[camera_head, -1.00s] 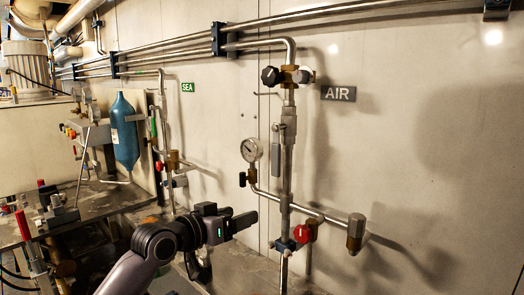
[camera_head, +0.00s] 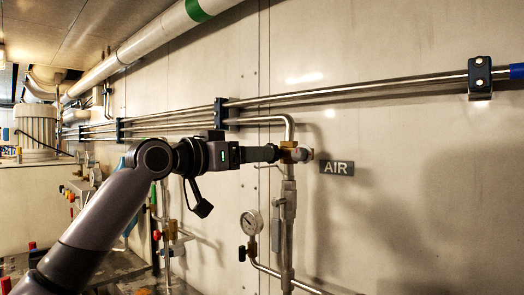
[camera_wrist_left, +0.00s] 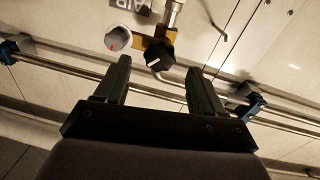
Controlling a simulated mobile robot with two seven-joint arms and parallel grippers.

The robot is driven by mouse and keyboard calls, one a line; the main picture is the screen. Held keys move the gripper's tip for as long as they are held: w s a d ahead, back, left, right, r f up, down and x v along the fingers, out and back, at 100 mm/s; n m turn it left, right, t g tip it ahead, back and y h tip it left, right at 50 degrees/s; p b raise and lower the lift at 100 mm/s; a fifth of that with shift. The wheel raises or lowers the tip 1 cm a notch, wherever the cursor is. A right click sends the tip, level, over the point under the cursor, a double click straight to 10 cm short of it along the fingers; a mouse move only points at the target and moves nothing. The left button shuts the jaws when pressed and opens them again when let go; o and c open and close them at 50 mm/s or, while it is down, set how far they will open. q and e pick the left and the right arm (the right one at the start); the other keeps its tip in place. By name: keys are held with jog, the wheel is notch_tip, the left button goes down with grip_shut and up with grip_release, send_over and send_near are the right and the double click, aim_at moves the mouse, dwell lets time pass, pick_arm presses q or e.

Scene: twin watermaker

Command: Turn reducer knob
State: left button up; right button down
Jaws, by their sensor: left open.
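A brass valve body (camera_head: 289,152) sits on the vertical AIR pipe. A grey knob (camera_head: 303,155) is on its right side. In the left wrist view a black knob (camera_wrist_left: 160,56) with a white mark and the grey knob (camera_wrist_left: 118,38) with a red mark sit side by side on the brass body. My left gripper (camera_head: 276,153) reaches in from the left and hides the black knob in the head view. In the left wrist view its open fingers (camera_wrist_left: 158,66) point at the black knob, which lies between the fingertips. I cannot tell whether they touch it. I cannot tell which knob is the reducer.
An AIR label (camera_head: 337,168) is on the wall to the right. Horizontal pipes (camera_head: 380,86) run above. The wall right of the label is bare.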

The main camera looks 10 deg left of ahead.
aim_at(276, 152)
pick_arm(q)
jog(key=p+x, duration=0.1)
jog(key=x, duration=0.3)
jog(key=c, duration=1.1)
